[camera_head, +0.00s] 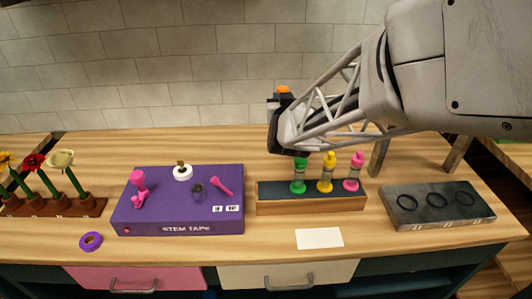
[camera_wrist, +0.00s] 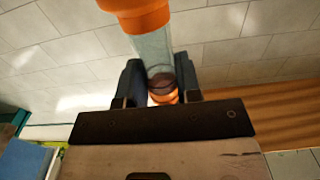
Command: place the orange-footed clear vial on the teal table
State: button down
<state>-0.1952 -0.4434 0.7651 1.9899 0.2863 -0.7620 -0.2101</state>
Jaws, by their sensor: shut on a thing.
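My gripper (camera_wrist: 160,88) is shut on the orange-footed clear vial (camera_wrist: 153,48). The wrist view shows its clear body between the fingers, a wide orange end toward the top of the picture and a smaller orange part low between the fingers. In the head view, my gripper (camera_head: 279,104) is raised above the wooden counter, and only an orange end (camera_head: 283,89) of the vial shows above it. A teal-green strip (camera_wrist: 12,124) shows at the left edge of the wrist view; I cannot tell whether it is the teal table.
A wooden rack (camera_head: 310,207) with green, yellow and pink vials stands below my gripper. A purple stem-tape box (camera_head: 152,216) is to its left, a dark tray with rings (camera_head: 410,216) to its right. Flowers stand in a holder (camera_head: 60,209) far left. A white card (camera_head: 319,238) lies in front.

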jog(key=s+f, duration=0.3)
jog(key=s, duration=1.3)
jog(key=s+f, duration=0.3)
jog(key=s, duration=1.4)
jog(key=w+a+f, duration=0.1)
jog(key=w+a, duration=0.3)
jog(key=w, duration=1)
jog(key=shift+f, duration=0.15)
jog(key=shift+w, duration=0.1)
jog(key=shift+w+a+f, duration=0.1)
jog(key=shift+w+f, duration=0.2)
jog(key=shift+f, duration=0.55)
jog(key=shift+w+a+f, duration=0.1)
jog(key=shift+w+f, duration=0.15)
jog(key=shift+f, duration=0.55)
jog(key=shift+f, duration=0.2)
